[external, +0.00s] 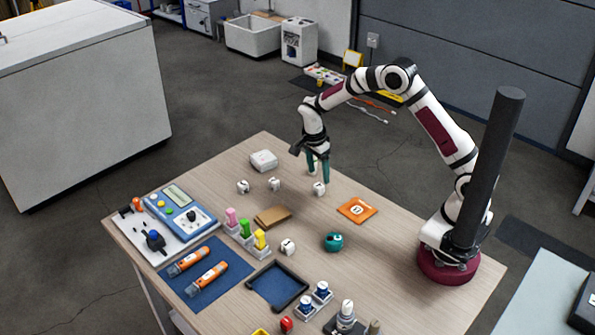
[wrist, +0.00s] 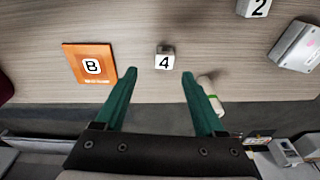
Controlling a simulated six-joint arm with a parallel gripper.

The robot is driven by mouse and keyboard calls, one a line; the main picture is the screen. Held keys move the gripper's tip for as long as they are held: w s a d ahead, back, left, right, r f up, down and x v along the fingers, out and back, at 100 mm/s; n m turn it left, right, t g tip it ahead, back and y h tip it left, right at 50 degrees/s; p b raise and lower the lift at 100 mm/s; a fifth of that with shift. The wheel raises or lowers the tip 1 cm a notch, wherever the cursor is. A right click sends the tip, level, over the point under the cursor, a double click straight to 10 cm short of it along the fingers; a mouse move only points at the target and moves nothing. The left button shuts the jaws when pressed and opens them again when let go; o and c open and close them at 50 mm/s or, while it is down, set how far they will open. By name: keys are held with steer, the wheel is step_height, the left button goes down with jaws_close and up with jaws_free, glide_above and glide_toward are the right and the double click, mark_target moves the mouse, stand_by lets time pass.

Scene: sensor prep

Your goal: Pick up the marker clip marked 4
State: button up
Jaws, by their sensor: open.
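The marker clip marked 4 (wrist: 165,61) is a small white block with a dark 4 on its face. In the wrist view it lies just beyond my fingertips, roughly midway between them. In the external view the white clip (external: 319,189) stands on the table directly below my gripper (external: 318,174). My gripper has green fingers spread apart with nothing between them, also seen in the wrist view (wrist: 158,76). The fingers look slightly above the clip; the exact gap is hard to tell.
An orange card marked B (wrist: 91,63) lies left of the clip in the wrist view. A clip marked 2 (wrist: 258,7) and a white box (wrist: 296,45) are to the right. Other white clips (external: 274,184), a teal object (external: 333,242) and a blue tray (external: 277,286) are on the table.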

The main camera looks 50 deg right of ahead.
mark_target(319, 185)
steer(key=f, duration=0.4)
steer(key=d+f, duration=0.1)
steer(key=f, duration=0.1)
steer(key=shift+w+f, duration=0.2)
steer(key=shift+w, duration=0.1)
jaws_close()
